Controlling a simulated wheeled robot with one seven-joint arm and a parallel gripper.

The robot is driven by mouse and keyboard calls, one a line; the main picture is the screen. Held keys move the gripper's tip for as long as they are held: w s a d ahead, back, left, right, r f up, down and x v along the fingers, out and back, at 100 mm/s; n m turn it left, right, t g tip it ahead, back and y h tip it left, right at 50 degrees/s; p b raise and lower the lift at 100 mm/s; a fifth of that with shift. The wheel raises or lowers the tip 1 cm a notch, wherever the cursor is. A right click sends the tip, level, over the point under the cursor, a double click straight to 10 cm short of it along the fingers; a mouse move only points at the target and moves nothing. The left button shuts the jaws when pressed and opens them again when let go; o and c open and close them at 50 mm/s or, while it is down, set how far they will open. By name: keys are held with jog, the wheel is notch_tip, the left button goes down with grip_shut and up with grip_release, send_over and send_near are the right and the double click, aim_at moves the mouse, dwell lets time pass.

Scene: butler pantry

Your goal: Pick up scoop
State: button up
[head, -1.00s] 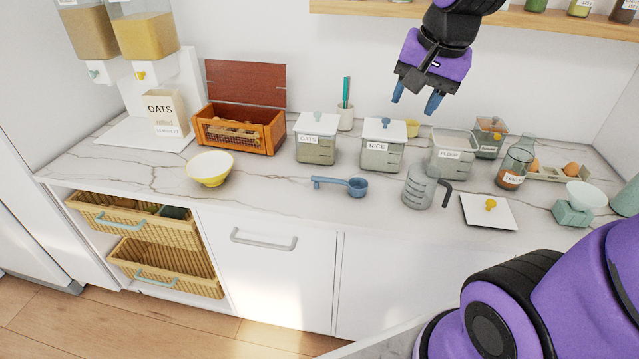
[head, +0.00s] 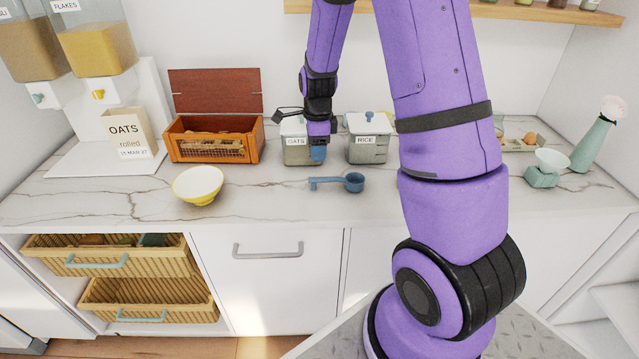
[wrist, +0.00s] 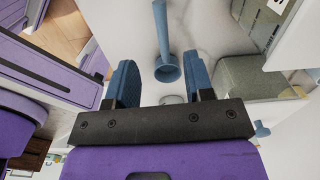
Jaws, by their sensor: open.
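The blue scoop (head: 350,182) lies flat on the marble counter, its handle pointing left and its cup to the right. My gripper (head: 318,153) is above the counter just behind the scoop's handle, pointing down, in front of the OATS canister (head: 296,150). In the wrist view the scoop (wrist: 161,28) appears beyond the open fingers (wrist: 162,72), with its cup in line with the gap and its handle running to the top edge. The fingers are empty and apart from the scoop.
The RICE canister (head: 366,145) stands right of the OATS canister. A yellow-and-white bowl (head: 198,184) sits left of the scoop. A wooden box (head: 212,142) with a raised lid is behind the bowl. My arm hides much of the counter's right side.

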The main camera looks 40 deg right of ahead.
aim_at(316, 178)
jog(key=shift+w+a+f+m, duration=0.1)
jog(key=shift+w+f+m, duration=0.2)
jog(key=shift+f, duration=5.75)
grip_shut()
